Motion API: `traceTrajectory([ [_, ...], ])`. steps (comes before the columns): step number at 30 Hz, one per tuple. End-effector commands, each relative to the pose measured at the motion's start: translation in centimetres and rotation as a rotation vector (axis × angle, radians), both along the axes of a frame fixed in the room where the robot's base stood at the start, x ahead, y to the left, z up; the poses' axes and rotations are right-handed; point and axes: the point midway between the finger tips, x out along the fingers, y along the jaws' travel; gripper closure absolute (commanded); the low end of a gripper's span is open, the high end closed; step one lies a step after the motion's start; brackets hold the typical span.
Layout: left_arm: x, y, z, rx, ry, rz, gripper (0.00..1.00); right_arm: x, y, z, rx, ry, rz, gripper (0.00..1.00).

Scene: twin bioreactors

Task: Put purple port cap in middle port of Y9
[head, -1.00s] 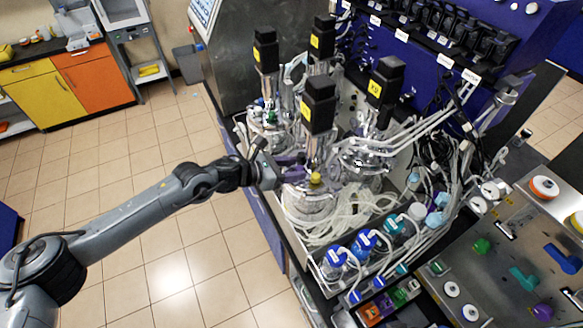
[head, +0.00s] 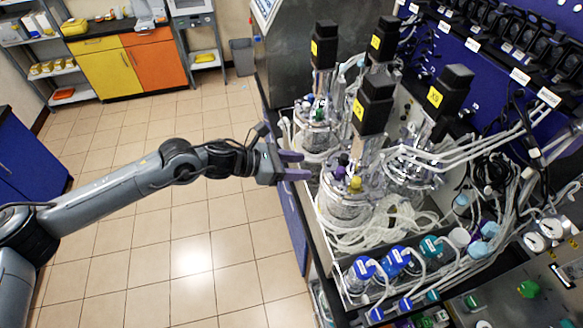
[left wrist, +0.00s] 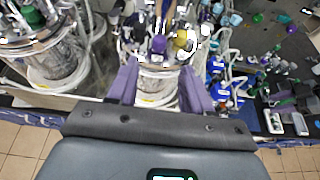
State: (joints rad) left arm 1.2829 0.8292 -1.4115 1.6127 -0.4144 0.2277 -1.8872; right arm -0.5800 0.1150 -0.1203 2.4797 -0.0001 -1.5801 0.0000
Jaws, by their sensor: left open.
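The purple port cap (head: 343,159) stands upright on the lid of the front-left glass vessel (head: 345,205), beside a yellow cap (head: 355,184). It appears seated in a port. The purple cap also shows in the left wrist view (left wrist: 158,45), with the yellow cap (left wrist: 183,40) to its right. My left gripper (head: 306,165) is open and empty, left of the vessel, its purple fingers pointing at the cap with a gap between. The fingers (left wrist: 158,70) frame the vessel in the wrist view. The vessel's tag (head: 358,109) is too small to read surely. My right gripper is not in view.
Other vessels with black motors (head: 324,45) stand behind and to the right. White tubing (head: 400,225) and blue-capped bottles (head: 364,268) crowd the bench in front. The tiled floor (head: 190,250) left of the bench is clear.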

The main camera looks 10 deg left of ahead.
Motion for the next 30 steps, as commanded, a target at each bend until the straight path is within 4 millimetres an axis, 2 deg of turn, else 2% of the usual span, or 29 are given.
traceTrajectory([
  [4,-0.5,0.9,0.4,0.0,0.001,0.0,0.5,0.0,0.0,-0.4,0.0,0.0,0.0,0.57],
  [8,-1.0,0.3,0.1,-0.016,0.021,0.01,0.5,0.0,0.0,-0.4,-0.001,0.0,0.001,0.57],
  [11,-1.8,-1.6,-0.8,-0.063,0.077,0.04,0.5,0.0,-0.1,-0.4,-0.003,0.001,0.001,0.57],
  [14,-3.3,-4.6,-2.2,-0.149,0.179,0.104,0.5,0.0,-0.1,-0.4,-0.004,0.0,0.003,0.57],
  [18,-6.2,-9.0,-3.7,-0.346,0.404,0.26,0.5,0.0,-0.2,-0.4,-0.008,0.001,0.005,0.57],
  [22,-8.8,-11.3,-4.4,-0.585,0.669,0.467,0.5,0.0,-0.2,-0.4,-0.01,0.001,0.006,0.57],
  [26,-10.8,-10.9,-5.3,-0.839,0.954,0.717,0.5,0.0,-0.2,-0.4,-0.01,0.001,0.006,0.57],
  [30,-13.0,-7.7,-7.5,-1.13,1.261,1.041,0.5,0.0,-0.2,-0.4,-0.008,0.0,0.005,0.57],
])
